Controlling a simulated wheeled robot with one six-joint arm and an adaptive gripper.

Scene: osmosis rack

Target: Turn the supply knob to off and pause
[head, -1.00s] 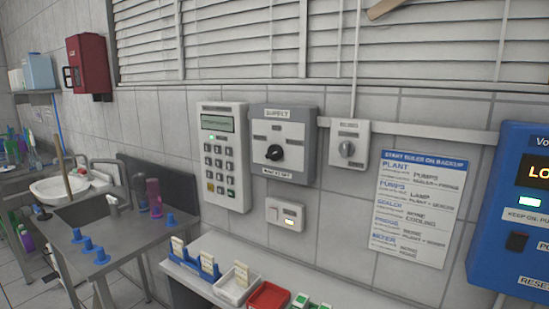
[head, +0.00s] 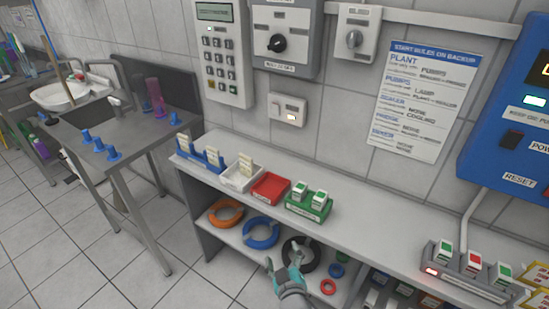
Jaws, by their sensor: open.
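The supply knob (head: 277,43) is a black rotary knob on a grey wall box (head: 304,62) at the top of the head view. The box's upper edge is cut off by the frame, and the knob's pointer is too small to read surely. My gripper (head: 284,268) is at the bottom centre, open and empty. It is well below the knob and in front of the shelf, touching nothing that I can make out.
A bench (head: 226,139) under the wall boxes carries trays, including a red one (head: 271,187) and a green one (head: 309,207). Coloured rings lie on its lower shelf. A blue panel (head: 500,130) is at the right. The floor at left is clear.

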